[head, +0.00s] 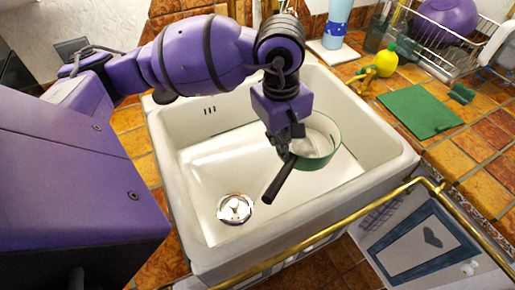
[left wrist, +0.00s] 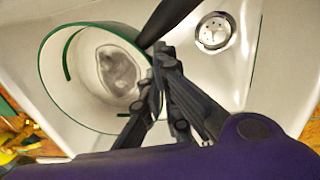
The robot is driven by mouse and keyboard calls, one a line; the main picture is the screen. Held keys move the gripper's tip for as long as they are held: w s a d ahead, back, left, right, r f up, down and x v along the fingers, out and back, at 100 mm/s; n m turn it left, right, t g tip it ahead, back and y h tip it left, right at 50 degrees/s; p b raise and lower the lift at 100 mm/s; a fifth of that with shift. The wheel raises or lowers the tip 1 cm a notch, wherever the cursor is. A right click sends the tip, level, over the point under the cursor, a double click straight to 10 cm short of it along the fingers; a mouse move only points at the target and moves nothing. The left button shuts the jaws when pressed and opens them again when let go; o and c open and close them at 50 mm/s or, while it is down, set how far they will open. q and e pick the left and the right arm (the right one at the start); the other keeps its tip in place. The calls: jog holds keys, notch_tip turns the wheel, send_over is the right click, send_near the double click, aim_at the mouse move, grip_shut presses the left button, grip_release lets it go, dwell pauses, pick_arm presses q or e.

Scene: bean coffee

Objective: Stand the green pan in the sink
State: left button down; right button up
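The green pan (head: 318,161) has a pale inside and a black handle (head: 280,179). In the head view it shows within the outline of the white sink (head: 215,163), toward its right side, with the handle pointing front-left. I cannot tell whether its base touches the sink. My left gripper (head: 290,150) is at the pan's rim beside the handle. In the left wrist view its fingers (left wrist: 165,72) are close together at the rim of the pan (left wrist: 52,88), near the handle (left wrist: 163,20), and look shut on it. My right gripper is not in view.
The drain (head: 235,208) is in the sink's front left. A brass rail (head: 345,222) runs along the front. The sink's left part is clear.

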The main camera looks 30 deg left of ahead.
pick_arm(q)
jog(key=n, duration=0.1)
jog(key=w+n, duration=0.1)
jog(key=f+n, duration=0.1)
jog(key=shift+w+a+n, duration=0.15)
jog(key=shift+a+n, duration=0.15)
jog(key=shift+n, duration=0.1)
jog(key=w+f+n+b, duration=0.1)
jog(key=f+n, duration=0.3)
jog(key=f, duration=0.2)
jog(key=w+a+f+n+y+b, duration=0.1)
jog(key=f+n+b, duration=0.1)
jog(key=f+n, duration=0.2)
jog(key=w+a+f+n+b, duration=0.1)
jog(key=f+n, duration=0.2)
jog(key=f, duration=0.5)
jog(key=shift+w+f+n, duration=0.25)
jog(key=shift+w+n, duration=0.05)
jog(key=shift+n, duration=0.1)
jog(key=shift+f+b, duration=0.2)
jog(key=shift+b, duration=0.15)
jog(key=c, duration=2)
grip_release()
jog(key=shift+s, duration=0.1)
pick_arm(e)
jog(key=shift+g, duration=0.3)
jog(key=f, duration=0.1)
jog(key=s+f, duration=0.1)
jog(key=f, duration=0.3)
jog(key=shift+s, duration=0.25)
